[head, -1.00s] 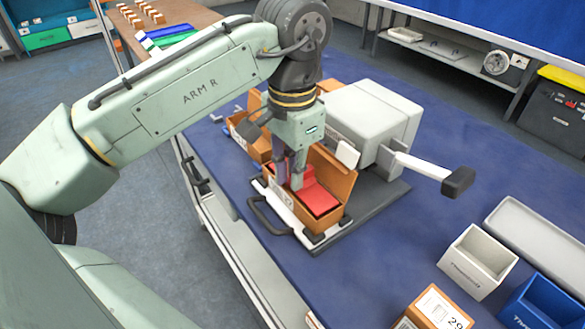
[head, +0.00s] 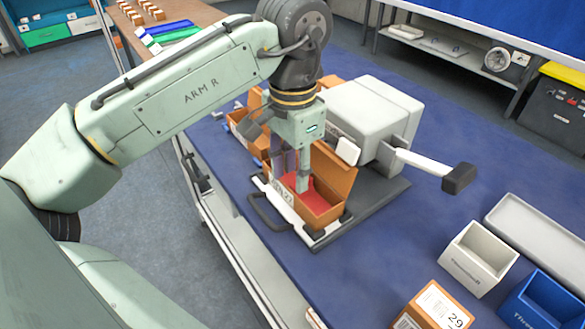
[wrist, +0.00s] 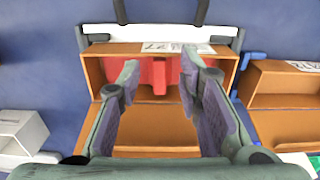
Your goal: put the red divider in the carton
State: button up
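An open orange-brown carton (head: 338,177) sits in the fixture on the blue table, with its flap raised on the right side. The red divider (head: 317,186) lies low inside it, below the rim. In the wrist view the red divider (wrist: 150,76) sits against the carton's (wrist: 92,68) labelled wall. A narrow upright red part shows between my fingertips, with gaps at both sides. My gripper (head: 292,186) points down into the carton; in the wrist view (wrist: 158,72) its fingers are apart and hold nothing. The fingers hide part of the divider.
A grey machine (head: 368,118) with a black-ended lever (head: 459,178) stands right behind the carton. Another open carton (head: 243,128) is at the far left. A white bin (head: 478,258), a blue bin (head: 545,305) and a carton marked 29 (head: 437,309) stand at the near right.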

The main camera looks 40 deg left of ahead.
aim_at(293, 187)
notch_tip(293, 187, up, 13)
jog(key=p, duration=0.4)
jog(key=shift+p, duration=0.35)
